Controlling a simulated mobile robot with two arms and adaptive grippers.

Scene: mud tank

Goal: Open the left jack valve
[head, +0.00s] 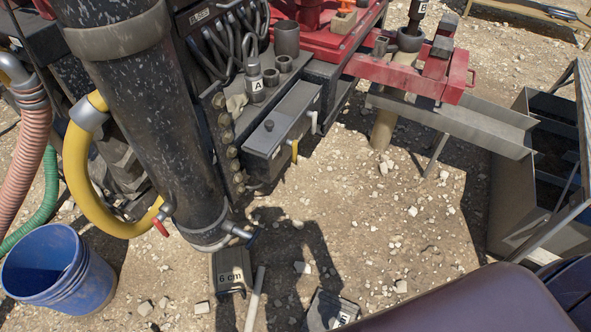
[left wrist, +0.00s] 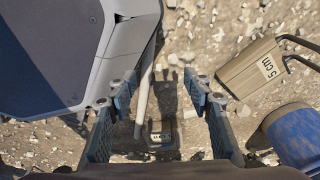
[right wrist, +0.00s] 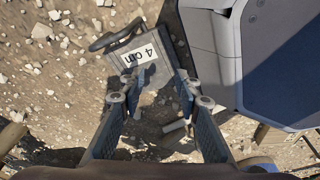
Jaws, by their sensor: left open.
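No part in view is labelled as a jack valve, so I cannot tell which one is the left jack valve. In the head view, a grey metal box (head: 284,128) at centre has a yellow lever (head: 294,151) and a white lever (head: 313,122) on its side, both hanging down. A red-handled valve (head: 160,227) sits by the yellow hose's lower end. A dark-handled valve (head: 252,238) is at the black cylinder's foot. My left gripper (left wrist: 160,86) is open and empty above the ground. My right gripper (right wrist: 159,84) is also open and empty. Neither gripper shows in the head view.
A thick black cylinder (head: 150,110) stands left of the box. A blue bucket (head: 75,285) is at lower left. A "6 cm" block (head: 231,268) lies by the cylinder. A "5 cm" block (left wrist: 252,70) and a "4 cm" block (right wrist: 142,58) lie on the gravel. Open gravel lies right of the box.

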